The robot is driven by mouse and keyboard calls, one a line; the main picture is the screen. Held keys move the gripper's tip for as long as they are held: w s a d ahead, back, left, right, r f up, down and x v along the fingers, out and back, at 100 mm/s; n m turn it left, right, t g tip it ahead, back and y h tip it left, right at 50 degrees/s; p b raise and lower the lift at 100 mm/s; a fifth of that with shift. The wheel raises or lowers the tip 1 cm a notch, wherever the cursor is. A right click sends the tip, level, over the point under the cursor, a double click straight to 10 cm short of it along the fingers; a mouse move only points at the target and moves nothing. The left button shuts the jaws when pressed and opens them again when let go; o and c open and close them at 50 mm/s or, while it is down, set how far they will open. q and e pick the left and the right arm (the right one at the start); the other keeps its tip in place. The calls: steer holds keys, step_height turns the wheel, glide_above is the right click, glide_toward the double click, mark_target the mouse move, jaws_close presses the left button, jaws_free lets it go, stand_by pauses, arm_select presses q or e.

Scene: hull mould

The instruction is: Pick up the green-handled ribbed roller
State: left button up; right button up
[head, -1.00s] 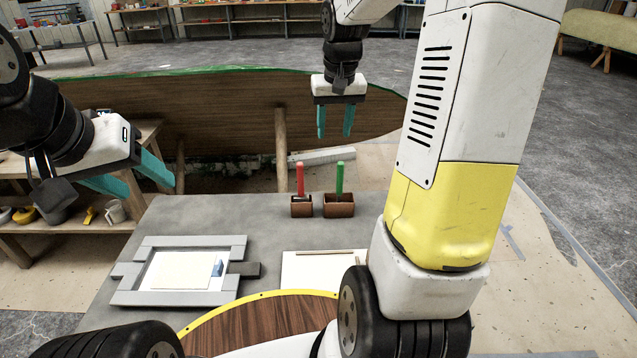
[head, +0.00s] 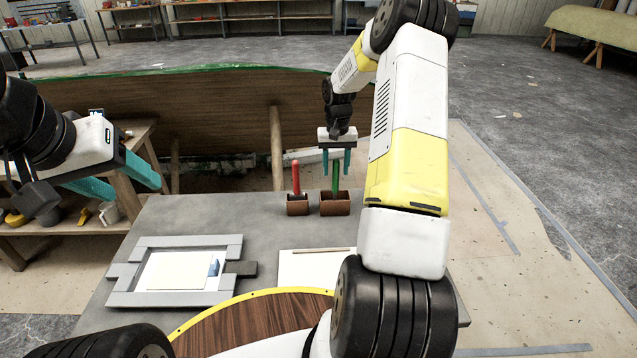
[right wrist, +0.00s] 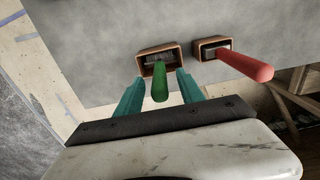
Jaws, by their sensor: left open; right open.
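The green-handled ribbed roller (head: 336,178) stands upright in a brown box on the grey table, its green handle up. It also shows in the right wrist view (right wrist: 160,82), with its grey lower part inside the box (right wrist: 150,51). My right gripper (head: 336,174) is open, pointing down, with its teal fingers on either side of the green handle. In the right wrist view the handle lies between the fingertips (right wrist: 157,80); I cannot tell whether either finger touches it. My left gripper (head: 128,183) is open and empty at the left, away from the roller.
A red-handled tool (head: 296,178) stands in a smaller brown box (head: 297,207) just left of the roller's box. A grey frame with a pale sheet (head: 230,243) and a white board (head: 310,265) lie nearer me. The hull mould (head: 220,105) rises behind the table.

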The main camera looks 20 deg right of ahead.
mark_target(336, 176)
steer(key=f, duration=0.4)
steer(key=shift+w+d, duration=0.1)
steer(key=shift+w, duration=0.1)
steer(key=shift+c, duration=0.4)
jaws_close()
